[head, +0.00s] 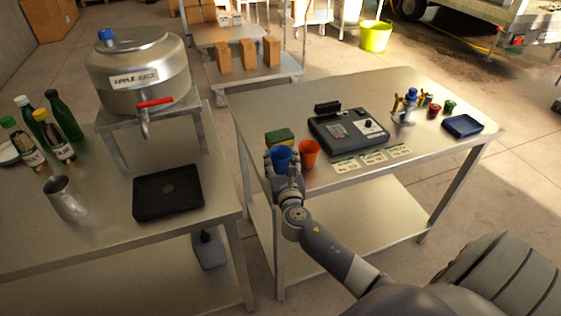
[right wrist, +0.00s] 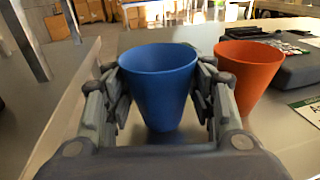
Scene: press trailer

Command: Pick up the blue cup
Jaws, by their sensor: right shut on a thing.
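The blue cup (head: 281,155) is upright at the near left corner of the right-hand metal table (head: 345,92). It also shows large in the right wrist view (right wrist: 158,88). My right gripper (head: 283,166) is shut on the cup, with one finger on each side of it in the right wrist view (right wrist: 160,105). The cup's base looks to be at or close to the tabletop; I cannot tell whether it touches. My left gripper is not in view.
An orange cup (head: 309,153) stands close on the right of the blue cup. A green-and-yellow sponge (head: 280,138) lies behind it. A grey machine (head: 349,131) and cards (head: 373,158) are further right.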

